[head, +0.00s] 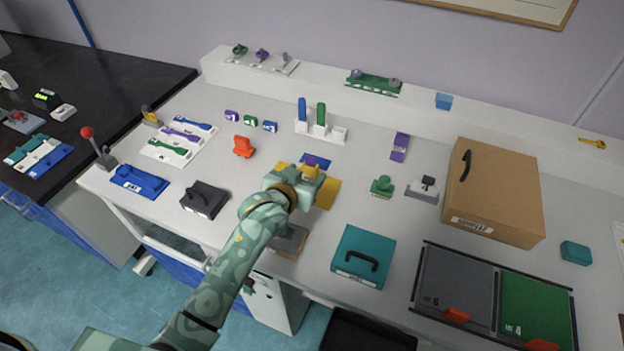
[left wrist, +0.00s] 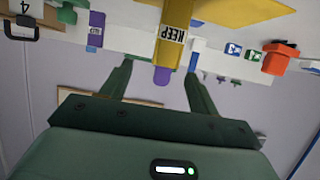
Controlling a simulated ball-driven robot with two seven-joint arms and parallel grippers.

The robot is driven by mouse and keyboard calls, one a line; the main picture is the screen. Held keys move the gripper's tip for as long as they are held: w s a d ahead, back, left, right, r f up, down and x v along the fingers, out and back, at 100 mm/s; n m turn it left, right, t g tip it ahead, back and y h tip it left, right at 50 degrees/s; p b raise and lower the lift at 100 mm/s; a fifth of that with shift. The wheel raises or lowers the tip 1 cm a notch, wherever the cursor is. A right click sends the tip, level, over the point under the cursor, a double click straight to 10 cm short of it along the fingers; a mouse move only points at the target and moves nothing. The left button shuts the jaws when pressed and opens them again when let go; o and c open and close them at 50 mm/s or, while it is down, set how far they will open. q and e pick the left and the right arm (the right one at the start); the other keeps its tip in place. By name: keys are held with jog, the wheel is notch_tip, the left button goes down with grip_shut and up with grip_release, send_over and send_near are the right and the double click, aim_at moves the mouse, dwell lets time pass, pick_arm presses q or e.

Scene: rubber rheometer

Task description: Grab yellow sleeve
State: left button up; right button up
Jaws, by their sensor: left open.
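The yellow sleeve (head: 309,170) is partly hidden by my left gripper (head: 300,181) in the head view. In the left wrist view, which is turned over, the yellow sleeve (left wrist: 173,22) carries a white label reading KEEP. A purple end (left wrist: 162,76) shows beyond the sleeve. The fingers of my left gripper (left wrist: 158,80) are open and spread to either side of the sleeve's line. I see no finger clearly touching it. A yellow mat (head: 326,194) lies under the sleeve's area. My right gripper is in neither view.
A white stand with blue and green uprights (head: 320,132) is behind the sleeve. An orange piece (head: 243,147) is to the left. A green stamp-like piece (head: 382,187) is to the right. A teal case (head: 363,257) and a dark case (head: 204,199) are nearer the front.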

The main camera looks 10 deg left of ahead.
aim_at(309, 169)
pick_arm(q)
jog(key=shift+w+f, duration=0.3)
jog(key=shift+w, duration=0.25)
jog(key=x, duration=0.1)
jog(key=b+x, duration=0.1)
jog(key=x, duration=0.1)
jog(key=b+x, duration=0.1)
jog(key=x, duration=0.1)
jog(key=shift+a+f, duration=0.25)
jog(key=shift+a, duration=0.1)
jog(key=shift+s+r, duration=0.1)
jog(key=shift+c, duration=0.3)
jog(key=c, duration=1)
